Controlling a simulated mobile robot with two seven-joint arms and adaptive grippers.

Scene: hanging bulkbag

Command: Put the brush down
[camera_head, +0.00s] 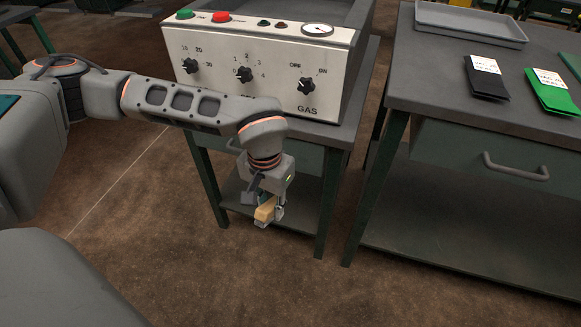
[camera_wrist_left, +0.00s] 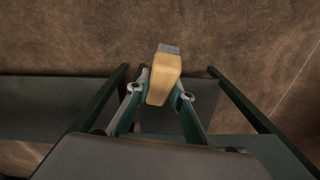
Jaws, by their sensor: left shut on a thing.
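My left gripper (camera_head: 266,213) is shut on the brush (camera_head: 266,209), a small block with a tan wooden body. It holds the brush in the air in front of the small table with the control box, above the brown floor. In the left wrist view the brush (camera_wrist_left: 163,84) sits between the two fingers (camera_wrist_left: 163,95), with a grey part at its far end. My right gripper is not in view.
A control box (camera_head: 262,60) with knobs and a gauge stands on a small dark table (camera_head: 327,133) with a lower shelf. At right, a workbench (camera_head: 430,75) carries a grey tray (camera_head: 470,22), a black packet (camera_head: 486,80) and a green packet (camera_head: 551,92). Its front has bare room.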

